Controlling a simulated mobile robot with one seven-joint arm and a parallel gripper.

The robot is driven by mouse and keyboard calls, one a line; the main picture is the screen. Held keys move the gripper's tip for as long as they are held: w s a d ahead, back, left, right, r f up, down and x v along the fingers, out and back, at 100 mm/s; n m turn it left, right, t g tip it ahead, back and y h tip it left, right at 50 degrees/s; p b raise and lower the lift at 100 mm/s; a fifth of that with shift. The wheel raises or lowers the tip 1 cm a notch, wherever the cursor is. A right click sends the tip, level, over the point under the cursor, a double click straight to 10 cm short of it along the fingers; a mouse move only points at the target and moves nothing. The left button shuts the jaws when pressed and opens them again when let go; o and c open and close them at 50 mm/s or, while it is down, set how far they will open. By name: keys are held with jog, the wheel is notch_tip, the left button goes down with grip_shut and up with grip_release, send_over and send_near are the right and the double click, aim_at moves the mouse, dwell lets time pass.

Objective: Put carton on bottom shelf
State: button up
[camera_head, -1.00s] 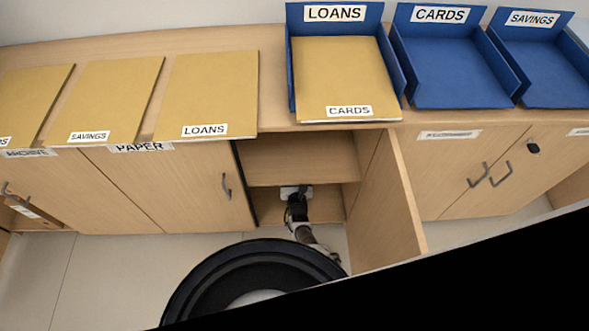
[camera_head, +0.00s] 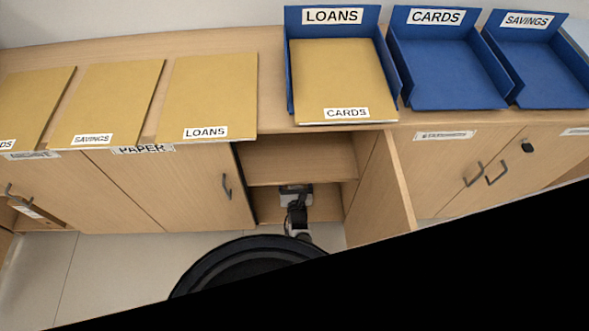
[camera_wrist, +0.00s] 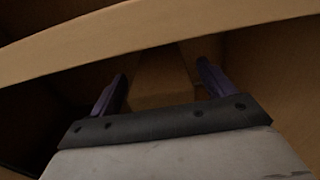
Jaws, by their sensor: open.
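My gripper (camera_head: 294,189) reaches into the open cupboard, in its lower compartment below the middle shelf board (camera_head: 300,172). In the wrist view, my gripper (camera_wrist: 162,82) is open, with its two dark fingers spread apart. A plain brown box-like shape, which looks like the carton (camera_wrist: 164,92), shows between and just beyond the fingers. I cannot tell whether the fingers touch it. The carton cannot be made out in the head view. The bottom shelf (camera_head: 325,208) shows partly behind my arm.
The cupboard's open door (camera_head: 380,195) stands to the right of the arm. The shelf board's edge (camera_wrist: 130,30) crosses above the fingers in the wrist view. Folders and blue trays (camera_head: 455,80) lie on the counter. A closed LOANS-side door (camera_head: 180,190) is at left.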

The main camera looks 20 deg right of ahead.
jog(key=s+a+p, duration=0.1)
jog(key=s+p, duration=0.2)
jog(key=s, duration=0.5)
jog(key=shift+s+a+p, duration=0.35)
jog(key=shift+a+p, duration=0.05)
